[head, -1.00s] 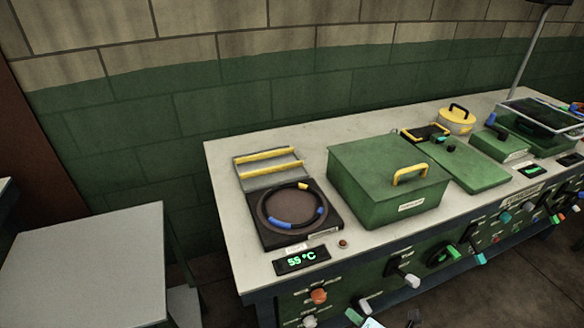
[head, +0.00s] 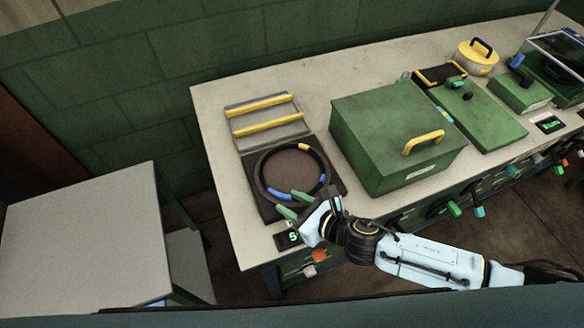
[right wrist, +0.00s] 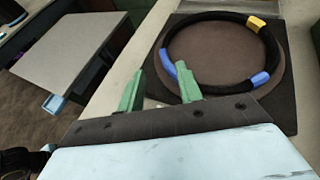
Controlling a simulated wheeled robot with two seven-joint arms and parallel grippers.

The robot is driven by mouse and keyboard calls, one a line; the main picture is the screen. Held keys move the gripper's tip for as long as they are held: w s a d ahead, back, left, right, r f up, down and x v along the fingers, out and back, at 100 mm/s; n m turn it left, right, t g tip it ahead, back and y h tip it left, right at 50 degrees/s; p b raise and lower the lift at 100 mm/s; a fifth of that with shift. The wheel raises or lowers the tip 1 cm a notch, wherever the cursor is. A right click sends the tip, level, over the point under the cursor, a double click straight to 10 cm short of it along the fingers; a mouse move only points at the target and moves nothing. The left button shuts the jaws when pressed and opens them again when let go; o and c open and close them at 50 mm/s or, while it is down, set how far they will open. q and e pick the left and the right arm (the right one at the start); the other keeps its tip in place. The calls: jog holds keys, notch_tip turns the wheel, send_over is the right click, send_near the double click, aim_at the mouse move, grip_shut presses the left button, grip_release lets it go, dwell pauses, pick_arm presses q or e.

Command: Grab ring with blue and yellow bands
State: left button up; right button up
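The black ring with blue and yellow bands (head: 262,172) lies flat on the dark round plate of a heater (head: 290,168) at the left end of the bench. It also shows in the right wrist view (right wrist: 212,15), with a yellow band at the far right and blue bands at the left and right. My right gripper (head: 282,203) is at the near edge of the ring. Its green fingers (right wrist: 160,85) are apart, with nothing visible between them. One finger is close to the left blue band; whether it touches I cannot tell. My left gripper is not in view.
The heater's lid with yellow bars (head: 265,115) is open behind the plate. A green box with a yellow handle (head: 385,130) stands just right of the ring. A temperature display (head: 290,237) is partly hidden by my gripper. A grey table (head: 90,240) stands at left.

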aim_at(273, 192)
jog(key=shift+x, duration=1)
jog(key=x, duration=0.4)
jog(key=shift+w+d, duration=0.1)
jog(key=shift+w, duration=0.2)
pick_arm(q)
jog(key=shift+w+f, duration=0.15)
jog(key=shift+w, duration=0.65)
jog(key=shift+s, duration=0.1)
pick_arm(e)
jog(key=shift+s, duration=0.1)
grip_shut()
